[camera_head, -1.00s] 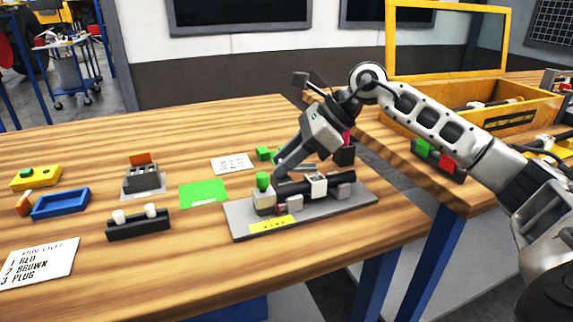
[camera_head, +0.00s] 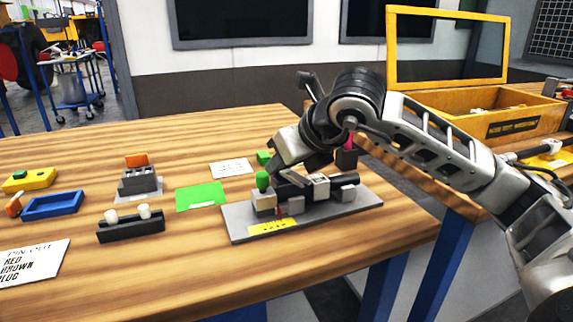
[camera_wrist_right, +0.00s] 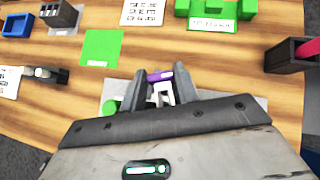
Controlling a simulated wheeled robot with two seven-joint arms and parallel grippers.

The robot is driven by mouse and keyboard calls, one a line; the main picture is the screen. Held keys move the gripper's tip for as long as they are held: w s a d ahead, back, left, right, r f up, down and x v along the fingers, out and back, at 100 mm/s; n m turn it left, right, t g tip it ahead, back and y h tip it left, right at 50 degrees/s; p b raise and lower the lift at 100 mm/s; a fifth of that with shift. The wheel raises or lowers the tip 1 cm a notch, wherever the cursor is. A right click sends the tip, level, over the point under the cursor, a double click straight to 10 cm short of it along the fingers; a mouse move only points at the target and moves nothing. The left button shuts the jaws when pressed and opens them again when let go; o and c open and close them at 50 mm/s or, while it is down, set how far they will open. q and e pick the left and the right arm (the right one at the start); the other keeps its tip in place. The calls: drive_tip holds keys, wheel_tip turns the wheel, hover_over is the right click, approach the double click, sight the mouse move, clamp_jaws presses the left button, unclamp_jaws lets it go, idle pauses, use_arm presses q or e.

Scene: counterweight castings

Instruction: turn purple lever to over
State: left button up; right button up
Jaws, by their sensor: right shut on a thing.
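The purple lever (camera_wrist_right: 160,76) shows between my right gripper's fingers in the right wrist view, above a small white piece. My right gripper (camera_wrist_right: 160,70) is shut on the lever. In the head view the gripper (camera_head: 280,166) reaches down over the grey fixture plate (camera_head: 350,207), and the lever is hidden behind it. The plate carries a black bar with white blocks, a block with a green knob (camera_head: 262,180), and a yellow label (camera_head: 272,226) at its front. My left gripper is in neither current view.
A green card (camera_head: 201,196), a black holder with two white pegs (camera_head: 132,228), a blue tray (camera_head: 54,205) and a grey block with an orange top (camera_head: 139,177) stand left of the plate. A dark holder with a pink-red piece (camera_head: 346,156) stands behind it.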

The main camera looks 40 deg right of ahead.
drive_tip(key=shift+a+m+h, duration=0.15)
drive_tip(key=shift+m+h, duration=0.35)
drive_tip(key=shift+m, duration=0.2)
drive_tip(key=shift+m+h, duration=0.7)
drive_tip(key=shift+m, duration=0.2)
drive_tip(key=o, duration=1)
drive_tip(key=shift+r, duration=0.1)
